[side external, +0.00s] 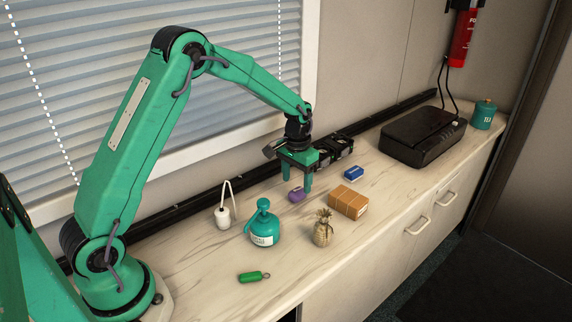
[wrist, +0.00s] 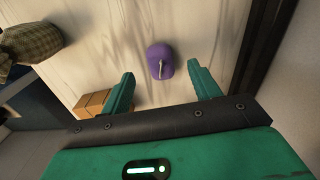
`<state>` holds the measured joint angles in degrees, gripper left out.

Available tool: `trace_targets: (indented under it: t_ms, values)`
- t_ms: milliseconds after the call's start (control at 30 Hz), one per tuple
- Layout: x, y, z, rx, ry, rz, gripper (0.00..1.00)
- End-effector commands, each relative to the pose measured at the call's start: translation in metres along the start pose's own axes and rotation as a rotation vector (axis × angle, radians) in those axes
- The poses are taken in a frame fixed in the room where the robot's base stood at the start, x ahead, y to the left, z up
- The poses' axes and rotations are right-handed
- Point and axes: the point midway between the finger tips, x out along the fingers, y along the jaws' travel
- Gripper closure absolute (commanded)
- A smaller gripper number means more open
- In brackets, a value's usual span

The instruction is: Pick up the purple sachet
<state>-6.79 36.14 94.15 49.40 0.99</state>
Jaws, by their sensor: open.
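The purple sachet (side external: 296,194) lies on the pale counter below and slightly left of my gripper in the side external view. In the wrist view the purple sachet (wrist: 160,60) is a rounded purple shape with a pale strip on its face. It lies beyond the fingertips, between their lines. My gripper (side external: 298,184) points down with its fingers apart. In the wrist view my gripper (wrist: 164,82) is open, with nothing between its green fingers. Whether a finger touches the sachet cannot be told.
A brown box (side external: 348,202) and a blue box (side external: 354,174) lie right of my gripper. A black printer-like case (side external: 422,137) is farther right. A dark rail (side external: 190,214) runs along the wall.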

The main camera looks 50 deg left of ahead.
Motion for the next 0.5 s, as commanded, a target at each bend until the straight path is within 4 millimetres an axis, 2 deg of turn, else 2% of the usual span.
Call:
trace_targets:
  t_ms: [300, 500]
  values:
    - [0.036, 0.0, 0.003, 0.0, -0.002, 0.0, 0.38]
    - [0.045, 0.0, 0.002, 0.0, 0.0, 0.0, 0.38]
